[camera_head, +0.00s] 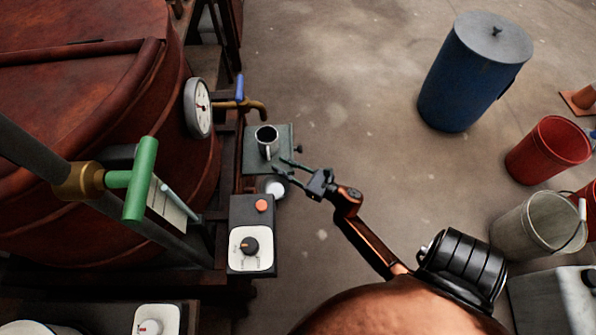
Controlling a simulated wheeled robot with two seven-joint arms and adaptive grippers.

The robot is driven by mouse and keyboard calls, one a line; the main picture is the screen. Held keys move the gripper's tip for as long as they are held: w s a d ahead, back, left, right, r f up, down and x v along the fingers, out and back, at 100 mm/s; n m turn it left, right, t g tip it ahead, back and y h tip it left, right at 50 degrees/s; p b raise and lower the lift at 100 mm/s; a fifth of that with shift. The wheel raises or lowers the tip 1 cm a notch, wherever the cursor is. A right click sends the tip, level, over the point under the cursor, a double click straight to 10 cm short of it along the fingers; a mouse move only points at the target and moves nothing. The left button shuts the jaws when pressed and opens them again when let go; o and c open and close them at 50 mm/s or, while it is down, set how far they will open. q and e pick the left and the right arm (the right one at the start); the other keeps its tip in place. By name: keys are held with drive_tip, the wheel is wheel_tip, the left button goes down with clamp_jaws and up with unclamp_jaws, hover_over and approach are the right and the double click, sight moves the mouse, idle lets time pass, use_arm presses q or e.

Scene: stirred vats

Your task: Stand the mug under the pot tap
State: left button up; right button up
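A metal mug (266,142) stands upright on a small grey shelf (252,160) beside the large rust-red vat (85,110), its dark mouth showing from above. The pot tap (258,107), a brass spout with a blue lever (239,88), comes out of the vat just above the mug in the picture. From here I cannot tell whether the mug is directly below the outlet. My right gripper (280,166) is open and empty, its fingers pointing left at the shelf's lower right edge, just below and right of the mug, seemingly apart from it. My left gripper is not in view.
A dial gauge (198,107) and a green-handled valve (141,180) are on the vat side. A control box (251,245) with a knob stands below the shelf. A pale round object (275,187) is near the gripper. A blue drum (473,75) and red bucket (547,150) stand right; floor between is clear.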

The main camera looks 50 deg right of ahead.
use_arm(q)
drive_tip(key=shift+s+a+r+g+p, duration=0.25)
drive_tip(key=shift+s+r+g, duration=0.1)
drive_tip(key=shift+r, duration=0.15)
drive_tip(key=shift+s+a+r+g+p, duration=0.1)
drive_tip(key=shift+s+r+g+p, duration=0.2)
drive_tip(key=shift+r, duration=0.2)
use_arm(e)
drive_tip(key=s, duration=0.5)
drive_tip(key=shift+s+d, duration=0.25)
drive_tip(key=shift+d, duration=0.1)
drive_tip(key=shift+s, duration=0.1)
drive_tip(key=s+f+m+g+h, duration=0.2)
drive_tip(key=s+f+m+g, duration=0.3)
drive_tip(key=m, duration=0.6)
drive_tip(key=s+f+m+g+h, duration=0.15)
drive_tip(key=s+f+m, duration=0.25)
drive_tip(key=s+m, duration=0.6)
drive_tip(key=s+a+f+m+g+y, duration=0.2)
drive_tip(key=s+a+f+m+g, duration=0.1)
drive_tip(key=s+a+m, duration=0.5)
drive_tip(key=s+a+f+m+g+y, duration=0.2)
drive_tip(key=s+a+f+m+g, duration=0.1)
drive_tip(key=s+a+m, duration=0.4)
drive_tip(key=s+a, duration=0.2)
drive_tip(key=a, duration=0.1)
drive_tip(key=shift+a+m+g, duration=0.35)
drive_tip(key=shift+m, duration=0.05)
